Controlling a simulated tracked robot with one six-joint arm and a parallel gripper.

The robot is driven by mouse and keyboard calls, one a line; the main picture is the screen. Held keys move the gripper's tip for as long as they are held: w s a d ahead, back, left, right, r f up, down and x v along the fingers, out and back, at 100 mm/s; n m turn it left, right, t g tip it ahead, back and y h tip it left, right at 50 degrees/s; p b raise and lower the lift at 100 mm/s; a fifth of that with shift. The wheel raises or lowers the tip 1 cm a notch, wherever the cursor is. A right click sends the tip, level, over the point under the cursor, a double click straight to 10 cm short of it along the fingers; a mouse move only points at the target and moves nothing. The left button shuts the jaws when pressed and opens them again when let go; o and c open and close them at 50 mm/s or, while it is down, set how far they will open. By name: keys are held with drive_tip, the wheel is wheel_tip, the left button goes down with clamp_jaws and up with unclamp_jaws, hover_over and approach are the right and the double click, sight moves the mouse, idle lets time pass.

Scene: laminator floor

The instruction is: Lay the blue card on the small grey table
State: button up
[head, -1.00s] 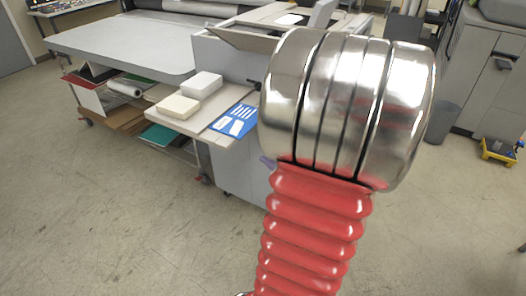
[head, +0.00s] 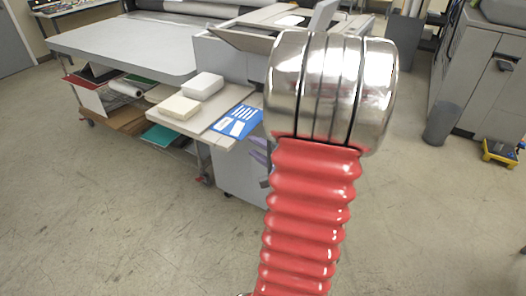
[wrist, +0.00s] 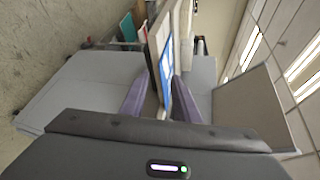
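The blue card (head: 236,121), with white marks on it, lies at the right front part of the small pale grey table (head: 217,137). In the wrist view the card (wrist: 167,62) shows nearly edge-on, beyond and between the two purple fingers. My gripper (wrist: 160,98) is open, with a clear gap between its fingers. In the head view only a bit of the purple gripper (head: 260,152) shows beside my red arm, just below the card's near edge. My arm hides the rest. I cannot tell whether a finger touches the card.
Two whitish blocks, one at the back (head: 203,86) and one in front (head: 179,107), sit on the small table left of the card. A grey machine (head: 212,55) stands behind. A large grey table (head: 125,45) is at the left. The floor in front is clear.

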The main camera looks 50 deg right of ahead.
drive_tip(key=x, duration=0.7)
drive_tip(key=shift+w, duration=0.15)
clamp_jaws()
idle(0.3)
